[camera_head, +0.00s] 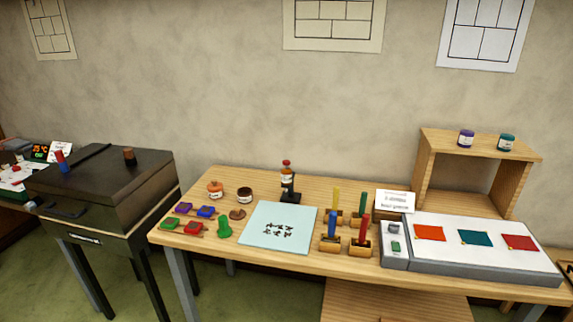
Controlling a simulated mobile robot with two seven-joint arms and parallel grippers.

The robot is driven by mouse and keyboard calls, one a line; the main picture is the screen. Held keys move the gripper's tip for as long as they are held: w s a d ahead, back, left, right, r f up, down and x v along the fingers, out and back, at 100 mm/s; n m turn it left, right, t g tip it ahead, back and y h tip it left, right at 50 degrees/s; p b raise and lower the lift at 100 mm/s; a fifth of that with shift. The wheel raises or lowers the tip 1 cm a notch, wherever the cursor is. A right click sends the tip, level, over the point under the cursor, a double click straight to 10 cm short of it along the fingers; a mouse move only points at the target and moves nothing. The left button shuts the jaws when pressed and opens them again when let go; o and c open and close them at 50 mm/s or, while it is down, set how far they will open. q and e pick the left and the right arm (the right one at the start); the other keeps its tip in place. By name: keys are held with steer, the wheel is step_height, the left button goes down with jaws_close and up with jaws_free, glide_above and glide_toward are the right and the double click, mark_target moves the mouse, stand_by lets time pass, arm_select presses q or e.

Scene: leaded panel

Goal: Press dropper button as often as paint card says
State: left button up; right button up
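A dropper bottle with a red top (286,163) stands upright on a small black stand (290,196) at the back middle of the wooden table. Its pale label is too small to read. A white card (395,201) with two lines of small text stands right of it, behind the grey tray. I cannot read its text surely, nor tell whether it is the paint card. A pale blue sheet (255,238) with several dark marks lies in front of the dropper. Neither of my grippers is in view.
Orange (215,189) and dark (245,195) jars stand left of the dropper. Colored blocks (169,225) lie at the left. Upright colored tools (364,229) stand right of the sheet. A light tray (460,262) holds colored pieces. A black lidded box (107,180) stands left of the table.

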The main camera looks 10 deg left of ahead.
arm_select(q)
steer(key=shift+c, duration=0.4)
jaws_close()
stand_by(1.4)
